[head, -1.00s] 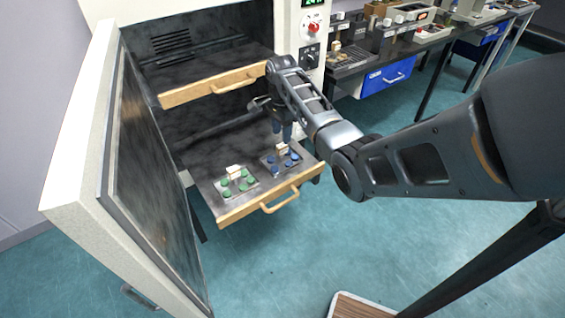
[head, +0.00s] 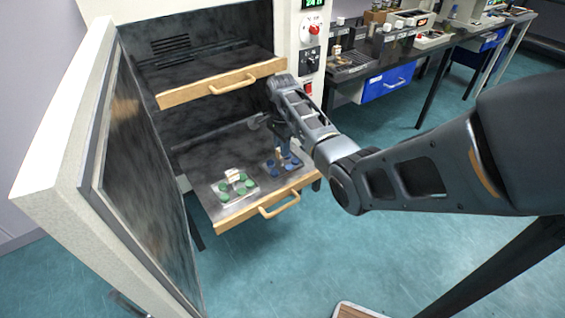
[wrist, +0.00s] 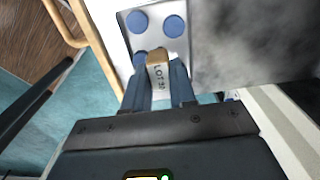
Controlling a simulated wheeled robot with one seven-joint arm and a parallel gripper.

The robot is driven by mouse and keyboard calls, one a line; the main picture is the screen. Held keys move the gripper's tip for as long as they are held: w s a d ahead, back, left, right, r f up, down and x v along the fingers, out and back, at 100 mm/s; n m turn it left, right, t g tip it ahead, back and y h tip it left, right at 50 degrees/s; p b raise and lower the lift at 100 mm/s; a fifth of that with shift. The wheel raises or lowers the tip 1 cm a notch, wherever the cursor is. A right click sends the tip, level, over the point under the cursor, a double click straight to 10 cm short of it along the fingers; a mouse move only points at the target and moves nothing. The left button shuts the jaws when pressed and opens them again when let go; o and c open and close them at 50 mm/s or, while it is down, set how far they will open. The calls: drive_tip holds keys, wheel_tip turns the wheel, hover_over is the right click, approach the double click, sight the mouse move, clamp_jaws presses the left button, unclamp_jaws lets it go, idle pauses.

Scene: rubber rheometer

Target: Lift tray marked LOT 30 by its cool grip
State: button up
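The tray marked LOT 30 (wrist: 149,38) is a small pale plate with several blue discs, on the right of the lower pull-out shelf. It also shows in the head view, partly hidden by my gripper (head: 281,150). Its upright grip (wrist: 158,73) has a white face reading LOT 30 and a tan top. In the wrist view my gripper (wrist: 159,66) has one finger on each side of this grip, close to it. I cannot tell whether both fingers touch it. The tray appears to rest on the shelf.
A second tray (head: 219,195) with green discs and a white-topped grip sits to the left on the lower shelf (head: 232,213). The upper shelf (head: 204,94) is above. The open oven door (head: 140,170) stands at left. A bench with a blue bin (head: 386,83) is at right.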

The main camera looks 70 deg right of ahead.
clamp_jaws()
drive_tip(key=shift+r+p, duration=1.5)
